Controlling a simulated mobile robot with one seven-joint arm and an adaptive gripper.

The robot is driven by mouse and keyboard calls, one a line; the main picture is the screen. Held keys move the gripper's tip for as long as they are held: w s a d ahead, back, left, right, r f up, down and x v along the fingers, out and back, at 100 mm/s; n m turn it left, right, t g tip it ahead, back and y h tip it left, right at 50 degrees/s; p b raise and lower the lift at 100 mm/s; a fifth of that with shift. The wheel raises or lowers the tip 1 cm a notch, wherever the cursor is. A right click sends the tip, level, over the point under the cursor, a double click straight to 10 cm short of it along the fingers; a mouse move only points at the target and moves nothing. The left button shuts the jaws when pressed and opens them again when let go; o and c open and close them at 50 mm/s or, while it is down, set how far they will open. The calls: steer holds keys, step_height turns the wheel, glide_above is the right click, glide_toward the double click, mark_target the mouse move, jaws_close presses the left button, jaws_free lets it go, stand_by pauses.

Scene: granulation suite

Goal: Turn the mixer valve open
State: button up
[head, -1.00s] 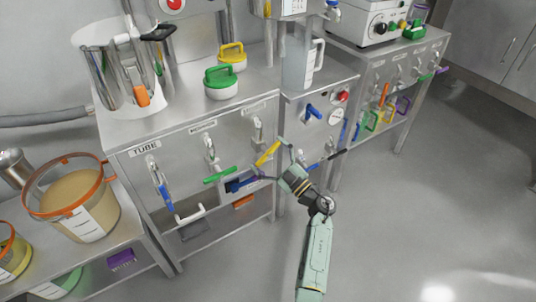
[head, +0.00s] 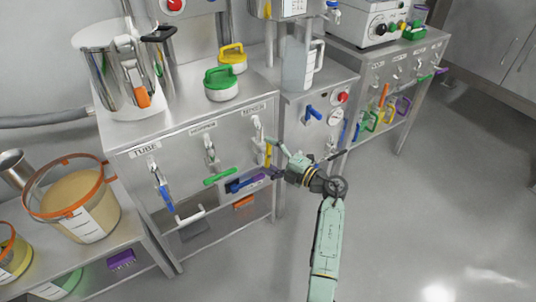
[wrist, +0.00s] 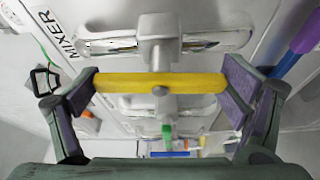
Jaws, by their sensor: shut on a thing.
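The mixer valve (head: 257,131) is the rightmost of three valves on the front of the left steel cabinet, under a MIXER label (wrist: 61,36). Its yellow handle (head: 268,154) stands roughly upright in the head view. In the wrist view the yellow handle (wrist: 190,83) spans the space between the finger pads, with a round screw head at its middle. My gripper (head: 275,159) is shut on the handle, one pad at each end. It also shows in the wrist view (wrist: 160,88). The fingers partly hide the handle in the head view.
A green-handled valve (head: 218,176) and a blue-handled tube valve (head: 165,197) are to the left. A blue knob (head: 315,111) and red button (head: 342,97) are on the panel to the right. Clear grey floor (head: 420,220) lies to the right of my arm.

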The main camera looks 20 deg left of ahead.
steer(key=shift+n, duration=0.6)
steer(key=o, duration=0.9)
steer(key=v, duration=1.2)
steer(key=shift+r, duration=0.3)
